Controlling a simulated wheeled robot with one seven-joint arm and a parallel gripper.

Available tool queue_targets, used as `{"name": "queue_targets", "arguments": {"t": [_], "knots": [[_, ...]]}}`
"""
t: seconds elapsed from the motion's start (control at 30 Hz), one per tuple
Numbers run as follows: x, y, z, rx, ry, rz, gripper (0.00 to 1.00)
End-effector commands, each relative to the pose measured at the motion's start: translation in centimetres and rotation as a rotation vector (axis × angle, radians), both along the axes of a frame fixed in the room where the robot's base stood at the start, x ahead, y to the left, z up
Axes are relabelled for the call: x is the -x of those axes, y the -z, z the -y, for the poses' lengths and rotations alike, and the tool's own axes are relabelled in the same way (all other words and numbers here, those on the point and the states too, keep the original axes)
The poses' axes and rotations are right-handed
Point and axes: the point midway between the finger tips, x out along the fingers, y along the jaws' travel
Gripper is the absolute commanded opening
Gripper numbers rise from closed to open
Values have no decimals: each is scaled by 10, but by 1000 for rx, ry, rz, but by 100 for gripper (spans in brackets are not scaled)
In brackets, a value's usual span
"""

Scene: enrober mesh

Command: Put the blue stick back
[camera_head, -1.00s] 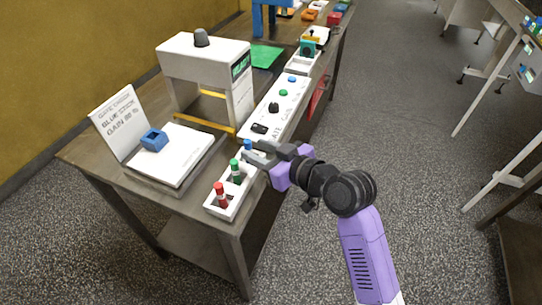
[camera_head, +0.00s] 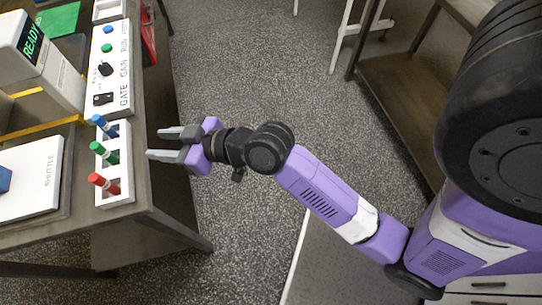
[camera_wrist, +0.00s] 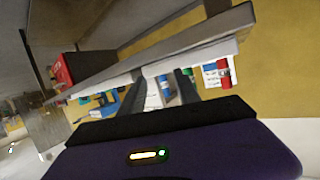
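The blue stick (camera_head: 103,125) stands in the far slot of a white rack (camera_head: 117,186) at the table's right edge. A green stick (camera_head: 108,153) and a red stick (camera_head: 103,183) stand in the same rack, nearer the camera. My gripper (camera_head: 160,144) is open and empty. It is to the right of the rack, just off the table edge, apart from the sticks. In the wrist view a blue piece, apparently the blue stick (camera_wrist: 165,88), shows between the two dark fingers.
A control panel (camera_head: 108,75) with buttons lies behind the rack. A white plate (camera_head: 35,190) marked SHUTTLE, with a blue block (camera_head: 4,179) on it, is to the left. A READY display (camera_head: 31,36) is at upper left.

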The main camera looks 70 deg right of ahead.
Motion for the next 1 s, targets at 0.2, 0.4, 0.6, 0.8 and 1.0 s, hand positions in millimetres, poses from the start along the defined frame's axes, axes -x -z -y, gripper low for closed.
{"name": "queue_targets", "arguments": {"t": [0.2,0.4,0.6,0.8,1.0], "knots": [[85,37,-10,-12,111,-26,39],[162,40,-15,16,156,-15,39],[230,21,-20,52,139,14,39],[267,-2,-25,69,98,47,39],[276,-9,-27,72,84,57,39]]}}
